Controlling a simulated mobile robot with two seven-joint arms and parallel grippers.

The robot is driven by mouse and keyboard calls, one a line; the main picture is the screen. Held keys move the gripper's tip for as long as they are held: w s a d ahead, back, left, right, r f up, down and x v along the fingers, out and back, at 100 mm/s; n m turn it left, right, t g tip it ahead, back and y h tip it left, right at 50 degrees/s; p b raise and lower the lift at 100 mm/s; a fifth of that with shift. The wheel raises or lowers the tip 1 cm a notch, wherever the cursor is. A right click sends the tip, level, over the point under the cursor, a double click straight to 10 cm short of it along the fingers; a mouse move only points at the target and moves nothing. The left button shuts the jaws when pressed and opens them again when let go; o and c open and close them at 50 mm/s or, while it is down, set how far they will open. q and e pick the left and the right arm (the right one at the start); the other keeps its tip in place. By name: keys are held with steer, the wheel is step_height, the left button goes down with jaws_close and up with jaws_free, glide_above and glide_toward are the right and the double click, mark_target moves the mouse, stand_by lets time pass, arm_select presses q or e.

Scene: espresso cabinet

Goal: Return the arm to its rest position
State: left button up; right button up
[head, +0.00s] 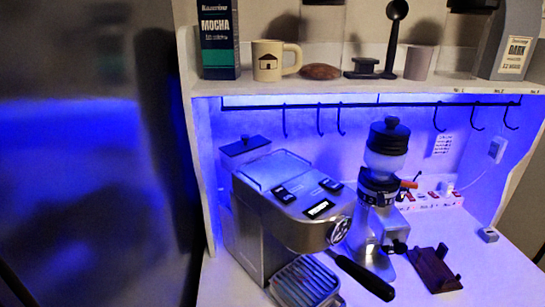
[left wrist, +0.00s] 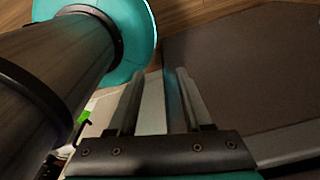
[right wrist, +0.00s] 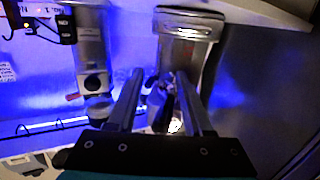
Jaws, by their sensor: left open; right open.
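My left gripper (left wrist: 156,90) is open in the left wrist view, with nothing between its fingers. It is over the floor beside a dark column with a teal base, which looks like part of my own body. My right gripper (right wrist: 160,90) is open in the right wrist view, facing the blue-lit cabinet. Neither gripper shows in the head view.
An espresso machine (head: 285,210) stands on the counter, with a grinder (head: 380,190) to its right and a brown stand (head: 434,269) farther right. Above are a hook rail (head: 370,103) and a shelf (head: 340,86) holding a mug (head: 268,62). Counter at the right front is clear.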

steer(key=f+m+h, duration=0.1)
steer(key=h, duration=0.1)
steer(key=w+a+f+m+g+h, duration=0.1)
steer(key=h, duration=0.1)
steer(key=shift+w, duration=0.2)
steer(key=s+a+f+m+g+h, duration=0.1)
steer(key=s+a+g+h, duration=0.1)
steer(key=s+a+g, duration=0.4)
steer(key=s+a+g+h, duration=0.1)
steer(key=s+g, duration=0.4)
steer(key=s, duration=0.3)
step_height(320, 180, down, 30)
steer(key=s+g+b, duration=0.1)
steer(key=s+b, duration=0.1)
steer(key=b, duration=0.4)
steer(key=s+d+f+g+b, duration=0.1)
steer(key=s+f+b, duration=0.4)
steer(key=s+f, duration=1)
step_height(320, 180, down, 2)
steer(key=shift+d+f+h, duration=0.2)
steer(key=shift+d+h, duration=0.1)
steer(key=shift+d, duration=0.4)
